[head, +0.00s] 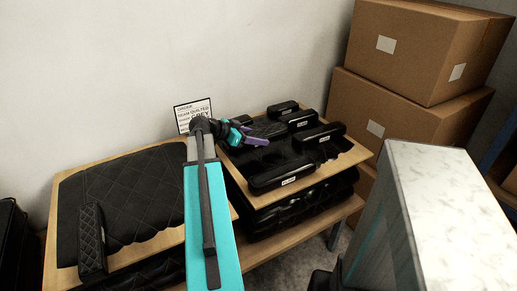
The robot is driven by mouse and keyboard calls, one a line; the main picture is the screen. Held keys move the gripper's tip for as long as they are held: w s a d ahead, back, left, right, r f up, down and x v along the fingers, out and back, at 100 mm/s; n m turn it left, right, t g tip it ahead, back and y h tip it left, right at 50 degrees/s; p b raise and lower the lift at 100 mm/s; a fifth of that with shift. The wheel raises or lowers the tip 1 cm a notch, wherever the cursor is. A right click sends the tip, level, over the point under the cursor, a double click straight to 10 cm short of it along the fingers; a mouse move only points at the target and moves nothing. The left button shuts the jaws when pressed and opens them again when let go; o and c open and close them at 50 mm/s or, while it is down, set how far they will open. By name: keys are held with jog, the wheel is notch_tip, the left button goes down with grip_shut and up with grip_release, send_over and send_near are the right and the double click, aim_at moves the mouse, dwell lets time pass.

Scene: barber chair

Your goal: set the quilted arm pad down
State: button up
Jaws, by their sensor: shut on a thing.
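My gripper (246,137), with teal and purple parts, is over the right-hand wooden board, at its back left. It is shut on a dark quilted pad (268,128), which shows just behind and right of the fingers. The fingers partly hide the pad, and I cannot tell whether it touches what lies below. Another black quilted arm pad (92,240) lies on the left end of the large quilted black panel (140,190).
Several plain black pads with white labels, one at the front (283,176), lie on the right-hand board (358,154). A sign card (193,113) stands behind. Cardboard boxes (415,45) are stacked at right. A pale-topped block (450,200) stands front right.

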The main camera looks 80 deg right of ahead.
aim_at(226, 144)
jog(key=shift+f, duration=1.05)
jog(key=shift+f, duration=0.1)
jog(key=shift+f, duration=1.75)
jog(key=shift+f, duration=0.2)
jog(key=o, duration=1.5)
jog(key=shift+r, duration=0.2)
jog(key=v, duration=1.2)
jog(key=shift+b, duration=0.3)
jog(key=shift+o, duration=0.4)
